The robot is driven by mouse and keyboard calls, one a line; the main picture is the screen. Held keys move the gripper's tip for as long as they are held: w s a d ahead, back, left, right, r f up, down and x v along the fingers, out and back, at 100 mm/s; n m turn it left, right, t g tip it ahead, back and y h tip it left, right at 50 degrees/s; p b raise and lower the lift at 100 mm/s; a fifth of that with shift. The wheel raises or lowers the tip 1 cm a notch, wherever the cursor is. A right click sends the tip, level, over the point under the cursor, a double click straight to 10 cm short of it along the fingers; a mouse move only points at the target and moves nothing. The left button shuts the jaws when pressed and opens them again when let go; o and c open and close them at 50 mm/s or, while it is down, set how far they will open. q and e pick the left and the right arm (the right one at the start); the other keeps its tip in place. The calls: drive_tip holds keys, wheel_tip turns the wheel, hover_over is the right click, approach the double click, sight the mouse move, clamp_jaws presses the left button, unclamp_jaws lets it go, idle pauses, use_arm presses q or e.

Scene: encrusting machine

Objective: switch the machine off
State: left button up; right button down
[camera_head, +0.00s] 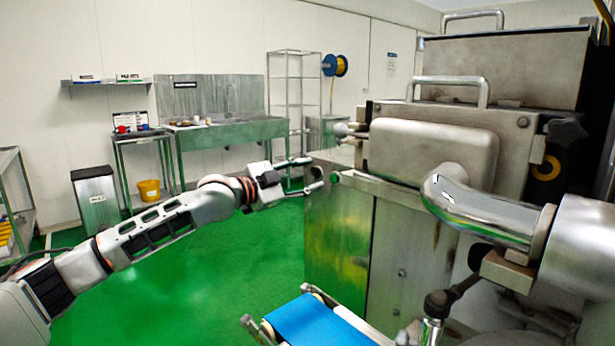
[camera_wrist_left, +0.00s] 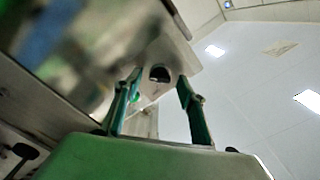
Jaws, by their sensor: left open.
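The encrusting machine (camera_head: 432,150) is a large stainless steel body filling the right of the head view. My left gripper (camera_head: 316,174) is open beside the machine's left front edge, close to a small green round part (camera_head: 335,177) there. In the left wrist view the two fingers of my left gripper (camera_wrist_left: 159,79) are spread. A dark, round, knob-like part (camera_wrist_left: 160,73) on a grey metal box shows between the fingertips, with nothing held. A small green spot (camera_wrist_left: 135,97) shows lower, near the left finger. Contact cannot be told. My right gripper is out of view.
A blue conveyor belt (camera_head: 315,322) juts out low in front of the machine. A curved shiny pipe (camera_head: 480,212) stands out at the right. A sink table (camera_head: 225,133), a bin (camera_head: 96,198) and a yellow bucket (camera_head: 149,190) stand at the back. The green floor between is clear.

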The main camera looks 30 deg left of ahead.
use_arm(q)
drive_tip(key=c, duration=1.1)
